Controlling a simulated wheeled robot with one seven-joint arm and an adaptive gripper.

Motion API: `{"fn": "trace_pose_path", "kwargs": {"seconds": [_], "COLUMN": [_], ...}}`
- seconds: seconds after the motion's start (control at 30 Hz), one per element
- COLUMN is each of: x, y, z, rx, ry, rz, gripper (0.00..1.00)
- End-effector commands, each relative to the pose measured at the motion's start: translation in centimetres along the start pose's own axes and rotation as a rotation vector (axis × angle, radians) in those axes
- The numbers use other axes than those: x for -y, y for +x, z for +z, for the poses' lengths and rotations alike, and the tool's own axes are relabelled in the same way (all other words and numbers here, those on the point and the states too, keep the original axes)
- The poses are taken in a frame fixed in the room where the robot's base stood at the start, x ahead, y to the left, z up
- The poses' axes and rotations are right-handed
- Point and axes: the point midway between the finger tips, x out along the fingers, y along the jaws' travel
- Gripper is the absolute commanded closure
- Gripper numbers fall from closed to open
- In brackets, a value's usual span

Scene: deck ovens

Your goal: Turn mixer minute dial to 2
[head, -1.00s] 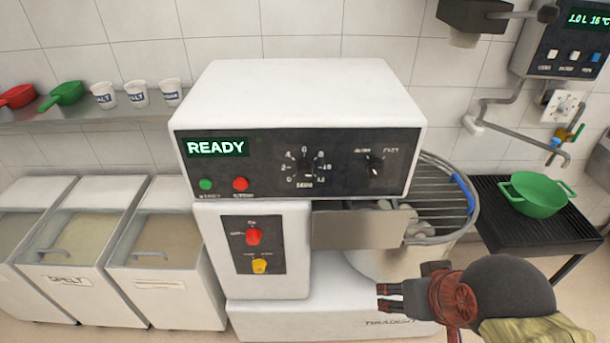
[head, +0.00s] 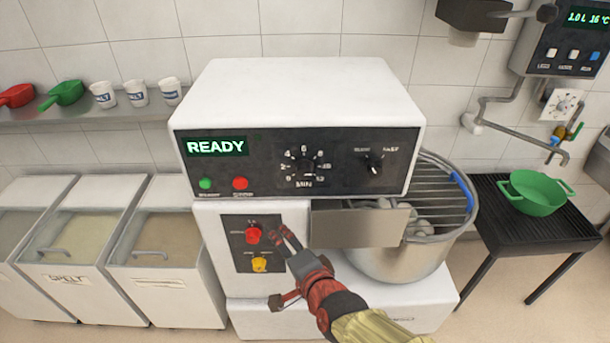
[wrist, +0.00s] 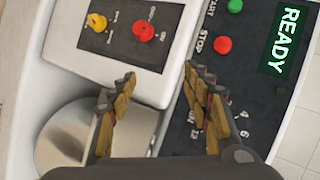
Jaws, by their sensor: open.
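The mixer (head: 300,85) is a white machine with a black front panel, and its display (head: 216,147) reads READY. The minute dial (head: 306,167) is a dark knob in the middle of the panel, with numbers around it and MIN below. Where its pointer stands is too small to tell. My gripper (head: 285,238) is open and empty, below the dial and close to the lower panel. In the wrist view my gripper's two fingers (wrist: 158,85) stand apart, and the right finger covers the dial, leaving a few of its numbers visible.
The green start (head: 205,184) and red stop (head: 240,183) buttons are left of the dial; the speed knob (head: 374,165) is right. Below are a red switch (head: 253,235) and a yellow switch (head: 260,265). The bowl (head: 400,262) with its wire guard stands at the right.

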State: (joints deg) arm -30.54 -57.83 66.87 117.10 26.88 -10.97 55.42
Motion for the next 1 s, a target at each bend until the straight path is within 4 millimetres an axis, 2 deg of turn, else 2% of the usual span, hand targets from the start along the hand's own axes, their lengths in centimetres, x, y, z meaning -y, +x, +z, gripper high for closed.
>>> {"fn": "trace_pose_path", "kwargs": {"seconds": [0.03,0.13,0.27,0.4,0.53,0.63,1.0], "x": [0.8,3.2,7.1,8.5,8.8,9.0,10.8], "y": [0.8,1.3,-0.2,-1.4,-1.4,-0.6,4.1], "z": [-1.1,-4.4,-8.0,-9.6,-9.9,-10.2,-12.2], "rx": [-0.049,-0.147,-0.210,-0.217,-0.206,-0.205,-0.205], "ry": [0.123,0.390,0.657,0.812,0.865,0.871,0.867], "rz": [-0.059,-0.208,-0.405,-0.513,-0.530,-0.529,-0.527], "gripper": [0.51,0.51,0.51,0.51,0.51,0.51,0.51]}}
